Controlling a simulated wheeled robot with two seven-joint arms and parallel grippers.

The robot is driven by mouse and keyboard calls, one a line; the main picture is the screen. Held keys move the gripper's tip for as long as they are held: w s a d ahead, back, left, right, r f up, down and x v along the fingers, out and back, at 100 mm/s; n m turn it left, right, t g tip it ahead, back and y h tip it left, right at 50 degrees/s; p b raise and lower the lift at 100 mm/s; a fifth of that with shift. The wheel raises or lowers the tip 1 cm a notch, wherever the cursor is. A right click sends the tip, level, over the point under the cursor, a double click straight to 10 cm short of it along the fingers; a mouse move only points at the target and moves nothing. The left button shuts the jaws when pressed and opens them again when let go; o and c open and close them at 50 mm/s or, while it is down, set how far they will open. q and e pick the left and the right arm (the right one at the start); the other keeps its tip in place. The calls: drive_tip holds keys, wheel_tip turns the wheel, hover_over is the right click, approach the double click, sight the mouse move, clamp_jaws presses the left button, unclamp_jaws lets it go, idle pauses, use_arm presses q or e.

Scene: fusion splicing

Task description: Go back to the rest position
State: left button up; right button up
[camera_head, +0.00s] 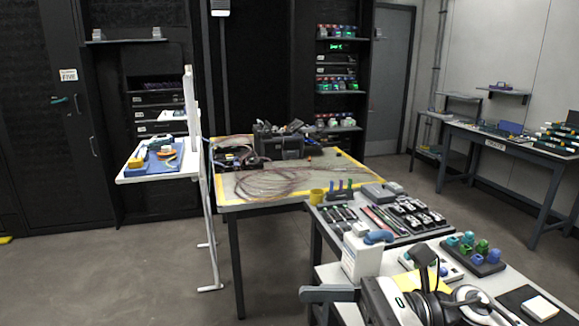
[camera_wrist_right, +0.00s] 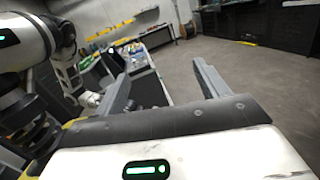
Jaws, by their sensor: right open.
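My right gripper (camera_head: 318,294) shows at the bottom of the head view, its grey finger pointing left in front of the near bench. In the right wrist view my right gripper (camera_wrist_right: 160,70) has its two grey fingers wide apart, with nothing between them. Beyond the fingers are open floor and, on the left side, benches. My left gripper is not seen in the head view.
A yellow-edged table (camera_head: 235,188) with loose cables stands behind. A small raised shelf (camera_head: 128,179) is at left. Floor (camera_head: 120,275) is clear at lower left.

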drive_tip(key=w+d+f+n+t+h, duration=0.25)
drive_tip(key=f+n+t+h, duration=0.4)
drive_tip(key=n, duration=1.15)
drive_tip(key=w+d+f+n+t+h, duration=0.2)
drive_tip(key=d+f+n+t+h, duration=0.2)
drive_tip(key=f+n+t, duration=0.75)
drive_tip(key=s+d+f+m+g+h, duration=0.4)
drive_tip(key=s+f+m+g+h, duration=0.2)
drive_tip(key=s+f, duration=0.7)
wheel_tip(320, 180, down, 2)
drive_tip(key=shift+d+f+m+g, duration=0.15)
drive_tip(key=shift+m+g, duration=0.35)
drive_tip(key=shift+m, duration=0.65)
